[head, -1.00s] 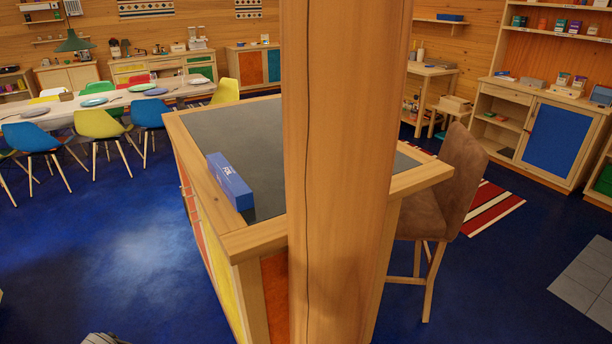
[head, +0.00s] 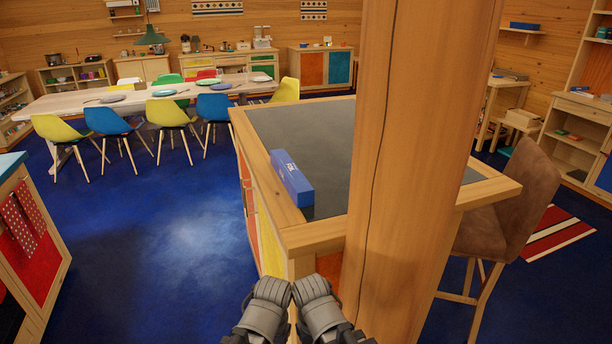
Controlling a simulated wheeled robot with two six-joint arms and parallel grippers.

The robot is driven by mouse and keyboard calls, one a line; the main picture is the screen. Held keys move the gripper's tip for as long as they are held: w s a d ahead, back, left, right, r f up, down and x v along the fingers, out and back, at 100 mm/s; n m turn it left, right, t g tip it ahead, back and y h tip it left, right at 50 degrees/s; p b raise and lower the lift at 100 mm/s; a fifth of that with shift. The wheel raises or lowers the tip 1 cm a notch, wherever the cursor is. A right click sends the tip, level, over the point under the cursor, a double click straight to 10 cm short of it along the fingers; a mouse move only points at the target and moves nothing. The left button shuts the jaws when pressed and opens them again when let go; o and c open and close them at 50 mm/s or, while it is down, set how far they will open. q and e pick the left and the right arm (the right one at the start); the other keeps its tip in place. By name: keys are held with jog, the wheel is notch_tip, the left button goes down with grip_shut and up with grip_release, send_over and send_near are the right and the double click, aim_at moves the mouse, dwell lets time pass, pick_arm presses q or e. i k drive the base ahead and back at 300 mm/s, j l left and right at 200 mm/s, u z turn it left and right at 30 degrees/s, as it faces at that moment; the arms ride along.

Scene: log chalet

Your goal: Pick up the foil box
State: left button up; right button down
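The foil box (head: 291,180) is a long blue carton with white lettering. It lies on the left edge of the kitchen island's dark top (head: 305,128), near the front left corner. My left gripper (head: 272,289) and my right gripper (head: 311,288) are side by side at the bottom of the head view, in front of the island and apart from the box. Both are grey and seen from behind. Their fingers are not clear enough to show whether they are open or shut.
A thick wooden post (head: 405,170) stands at the island's front, hiding part of its top. A brown chair (head: 510,205) is at the island's right. A red-fronted cabinet (head: 35,235) stands at the left. Blue floor (head: 170,240) is clear left of the island.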

aim_at(300, 189)
jog(key=i+j, duration=0.1)
jog(key=j, duration=0.95)
jog(key=i+j, duration=0.15)
jog(key=j, duration=0.4)
jog(key=j+z, duration=0.5)
jog(key=l+z, duration=0.1)
jog(key=z, duration=1.1)
